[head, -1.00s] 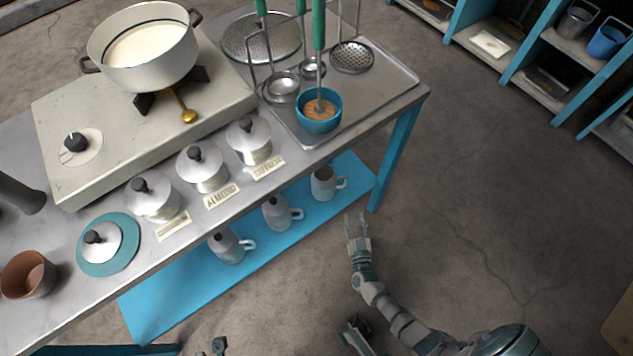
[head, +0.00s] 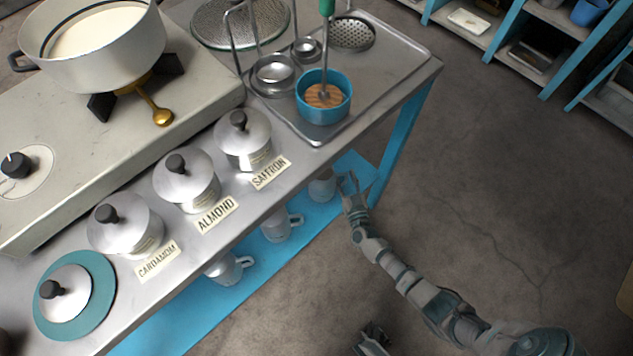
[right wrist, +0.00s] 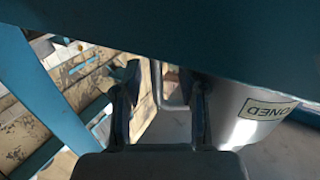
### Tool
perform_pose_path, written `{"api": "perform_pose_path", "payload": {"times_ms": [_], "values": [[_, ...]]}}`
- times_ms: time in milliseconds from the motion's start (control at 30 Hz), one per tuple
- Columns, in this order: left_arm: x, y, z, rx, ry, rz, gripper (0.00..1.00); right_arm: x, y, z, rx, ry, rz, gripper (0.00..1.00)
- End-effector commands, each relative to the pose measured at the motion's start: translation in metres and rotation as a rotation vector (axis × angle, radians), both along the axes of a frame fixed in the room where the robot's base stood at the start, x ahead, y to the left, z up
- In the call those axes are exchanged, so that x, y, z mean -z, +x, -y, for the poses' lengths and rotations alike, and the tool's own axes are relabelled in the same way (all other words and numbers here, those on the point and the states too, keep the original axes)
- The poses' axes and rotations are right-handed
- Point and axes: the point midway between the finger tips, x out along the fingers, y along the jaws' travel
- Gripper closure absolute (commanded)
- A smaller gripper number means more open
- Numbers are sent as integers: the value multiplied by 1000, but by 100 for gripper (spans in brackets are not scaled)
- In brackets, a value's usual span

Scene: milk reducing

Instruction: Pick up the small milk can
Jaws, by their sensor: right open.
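Three metal cans with side handles stand on the blue lower shelf (head: 185,322). The rightmost can (head: 322,187) is partly hidden by the table top; which one is the small milk can I cannot tell for sure. My right gripper (head: 349,190) is beside this can, on its handle side. In the right wrist view, the gripper (right wrist: 158,95) is open, with the can's thin handle (right wrist: 157,85) showing between its fingers. The can's body (right wrist: 240,110) is just right of the right finger and bears a partly readable label.
The steel table top (head: 215,245) overhangs the shelf, with a blue leg (head: 402,145) near my right gripper. Above stand a white pot (head: 90,50), lidded jars (head: 185,180) and a blue cup (head: 322,100). Open floor (head: 500,210) lies to the right.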

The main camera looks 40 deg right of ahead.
Motion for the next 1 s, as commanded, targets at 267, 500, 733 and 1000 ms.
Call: {"api": "perform_pose_path", "payload": {"times_ms": [267, 500, 733, 1000], "values": [[-3, -1, 4, 0, 4, 9, 50, -2, 3, 3, 1, 3, 4, 64], [0, 4, 4, 0, 4, -1, 50, -1, 3, 3, 1, 2, 2, 100], [0, 4, 4, 1, 3, -1, 50, -4, 4, 3, 2, 3, 8, 100], [-8, 1, 3, 1, 1, 14, 50, -12, 5, 3, 2, 3, 12, 100]]}}
